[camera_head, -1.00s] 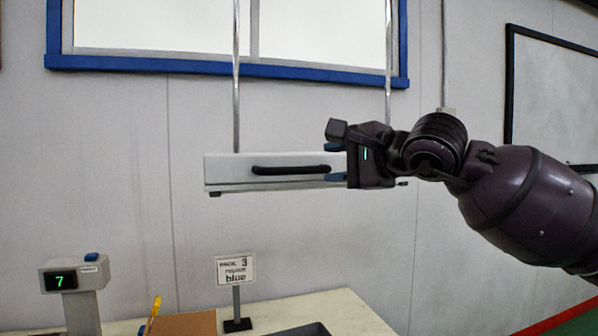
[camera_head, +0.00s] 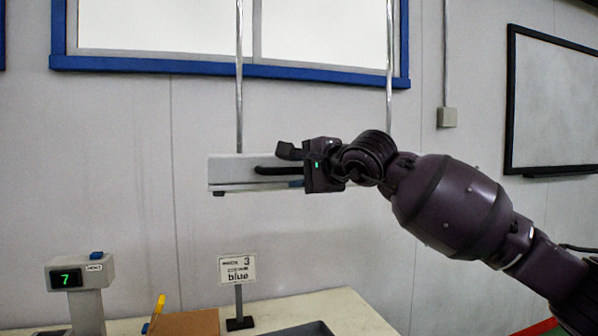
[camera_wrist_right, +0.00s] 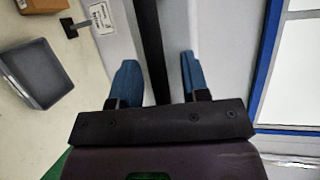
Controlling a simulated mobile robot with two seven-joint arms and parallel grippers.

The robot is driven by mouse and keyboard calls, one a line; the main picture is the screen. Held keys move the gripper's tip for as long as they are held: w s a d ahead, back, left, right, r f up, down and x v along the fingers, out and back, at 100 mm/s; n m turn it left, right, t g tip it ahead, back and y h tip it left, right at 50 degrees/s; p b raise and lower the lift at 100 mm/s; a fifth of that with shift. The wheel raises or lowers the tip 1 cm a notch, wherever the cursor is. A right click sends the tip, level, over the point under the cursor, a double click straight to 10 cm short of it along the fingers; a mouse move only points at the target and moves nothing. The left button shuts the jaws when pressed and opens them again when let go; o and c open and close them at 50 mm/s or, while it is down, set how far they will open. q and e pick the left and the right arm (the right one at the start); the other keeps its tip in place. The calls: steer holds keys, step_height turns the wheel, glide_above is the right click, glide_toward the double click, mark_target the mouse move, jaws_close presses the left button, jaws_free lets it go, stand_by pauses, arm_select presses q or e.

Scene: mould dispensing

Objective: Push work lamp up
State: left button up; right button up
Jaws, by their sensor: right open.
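The work lamp (camera_head: 230,170) is a pale, wide box hanging on two metal rods in front of the wall. It has a dark horizontal handle (camera_head: 275,170) on its front. My right gripper (camera_head: 293,172) is at the handle's right end and covers the lamp's right part in the head view. In the right wrist view, the blue fingers of my right gripper (camera_wrist_right: 157,72) are apart, with the dark handle (camera_wrist_right: 150,35) running between them. The fingers do not look closed on it. My left gripper is not in view.
A blue-framed window (camera_head: 230,67) is behind the rods.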

steer(key=shift+w, duration=0.15)
jaws_close()
step_height(320, 180, up, 16)
steer(key=p, duration=0.6)
steer(key=shift+r, duration=0.2)
